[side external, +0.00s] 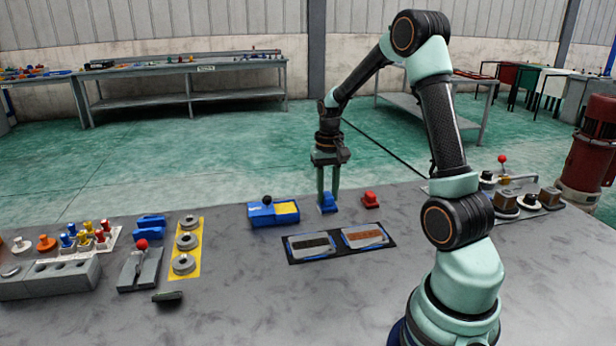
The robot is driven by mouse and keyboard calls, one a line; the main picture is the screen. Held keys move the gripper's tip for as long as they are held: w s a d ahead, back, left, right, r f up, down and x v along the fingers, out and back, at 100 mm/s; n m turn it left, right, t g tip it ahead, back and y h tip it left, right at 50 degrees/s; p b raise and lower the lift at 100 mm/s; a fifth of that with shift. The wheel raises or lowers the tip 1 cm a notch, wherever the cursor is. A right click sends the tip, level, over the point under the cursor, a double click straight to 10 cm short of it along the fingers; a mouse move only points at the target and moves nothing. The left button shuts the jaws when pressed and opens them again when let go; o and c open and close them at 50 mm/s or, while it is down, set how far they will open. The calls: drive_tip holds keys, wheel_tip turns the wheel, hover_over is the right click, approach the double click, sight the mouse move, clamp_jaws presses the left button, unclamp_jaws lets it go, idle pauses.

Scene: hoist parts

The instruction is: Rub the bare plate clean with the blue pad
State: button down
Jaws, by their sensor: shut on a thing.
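My gripper (328,193) points straight down near the far edge of the grey table, shut on the blue pad (328,206). The pad is at or just above the table top; I cannot tell which. Two grey plates lie side by side on a black mat (294,258), nearer the camera than the pad. The left plate (297,248) has a dark patch along its middle. The right plate (378,241) has a reddish-brown patch. Which one is the bare plate is not clear. The gripper is behind the plates, apart from them.
A blue and yellow box with a black knob (274,212) stands to the left. Further left are a yellow strip with grey rings (187,242) and a grey block with a red ball (140,266). Knobbed parts (506,204) stand at right.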

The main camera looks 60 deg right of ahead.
sight(335, 209)
drive_tip(key=shift+s+a+f, duration=0.2)
drive_tip(key=shift+s+f, duration=0.3)
drive_tip(key=shift+f, duration=0.75)
drive_tip(key=shift+s+a+f, duration=0.25)
drive_tip(key=shift+s+f, duration=0.25)
drive_tip(key=shift+f, duration=0.75)
drive_tip(key=shift+s+a+f, duration=0.2)
drive_tip(key=shift+s+f, duration=0.3)
drive_tip(key=shift+f, duration=0.75)
drive_tip(key=shift+w+a+f, duration=0.55)
drive_tip(key=shift+w+a, duration=0.05)
drive_tip(key=shift+w, duration=0.1)
drive_tip(key=shift+w+a, duration=3.7)
drive_tip(key=shift+a, duration=0.05)
drive_tip(key=shift+s+d, duration=4.3)
drive_tip(key=shift+d+r, duration=0.1)
drive_tip(key=shift+r, duration=0.1)
wheel_tip(335, 209, up, 8)
drive_tip(key=shift+f, duration=0.15)
